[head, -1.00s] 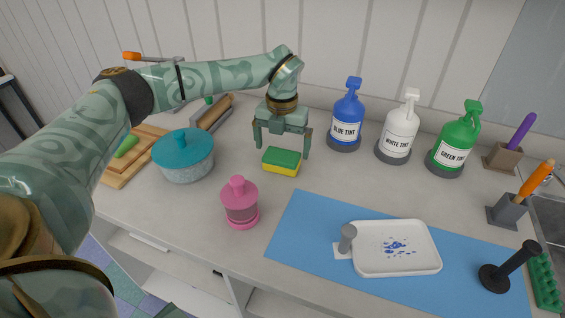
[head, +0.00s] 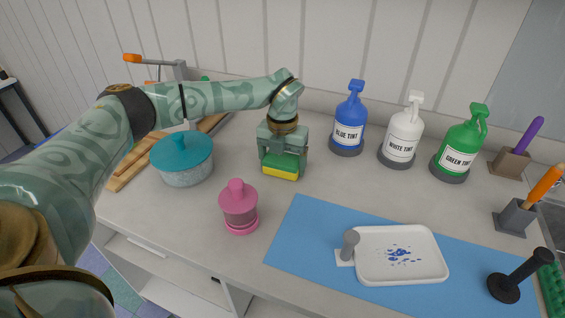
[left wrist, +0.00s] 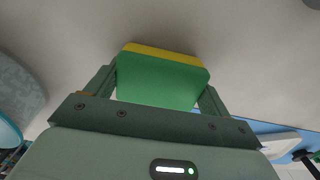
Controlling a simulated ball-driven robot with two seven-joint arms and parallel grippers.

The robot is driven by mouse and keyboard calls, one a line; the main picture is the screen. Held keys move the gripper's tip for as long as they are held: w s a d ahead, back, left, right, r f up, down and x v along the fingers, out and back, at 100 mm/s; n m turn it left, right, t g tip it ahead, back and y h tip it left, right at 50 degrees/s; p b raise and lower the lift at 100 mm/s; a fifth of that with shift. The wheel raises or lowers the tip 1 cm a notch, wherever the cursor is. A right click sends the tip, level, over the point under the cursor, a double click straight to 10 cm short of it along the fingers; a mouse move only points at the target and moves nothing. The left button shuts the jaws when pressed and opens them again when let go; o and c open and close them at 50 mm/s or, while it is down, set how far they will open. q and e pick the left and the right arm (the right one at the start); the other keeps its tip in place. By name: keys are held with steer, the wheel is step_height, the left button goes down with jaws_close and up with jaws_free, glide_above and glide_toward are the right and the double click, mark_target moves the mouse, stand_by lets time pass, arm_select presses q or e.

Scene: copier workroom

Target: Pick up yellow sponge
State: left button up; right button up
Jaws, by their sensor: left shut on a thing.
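The yellow sponge (head: 280,172) has a green top layer and sits on the grey counter behind the pink container. My left gripper (head: 282,168) comes down over it from above, with one finger on each side. It is shut on the sponge. In the left wrist view the sponge (left wrist: 160,75) lies between the two fingers of my left gripper (left wrist: 160,85), its green face toward the camera and a yellow edge at the far side. I cannot tell whether the sponge is clear of the counter. My right gripper is not in view.
A pink container (head: 239,208) stands in front of the sponge, and a teal-lidded pot (head: 184,172) to its left. Blue (head: 349,125), white (head: 401,140) and green (head: 461,150) tint bottles stand to the right. A white tray (head: 432,268) rests on a blue mat (head: 310,225).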

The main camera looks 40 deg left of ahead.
mark_target(283, 158)
arm_select(q)
steer(key=shift+r, duration=0.5)
step_height(283, 158, up, 3)
steer(key=shift+d+r+p, duration=0.1)
steer(key=shift+d+p, duration=0.05)
steer(key=shift+p, duration=0.75)
steer(key=s+d+r+p, duration=0.4)
steer(key=s+d+r, duration=0.3)
steer(key=d, duration=0.4)
steer(key=shift+s+d+r, duration=0.3)
steer(key=shift+r, duration=0.6)
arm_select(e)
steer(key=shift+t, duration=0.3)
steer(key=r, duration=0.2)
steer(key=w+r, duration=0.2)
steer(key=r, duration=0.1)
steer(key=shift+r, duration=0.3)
arm_select(q)
steer(key=shift+o, duration=0.3)
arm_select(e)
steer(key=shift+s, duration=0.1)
arm_select(q)
steer(key=shift+d, duration=0.1)
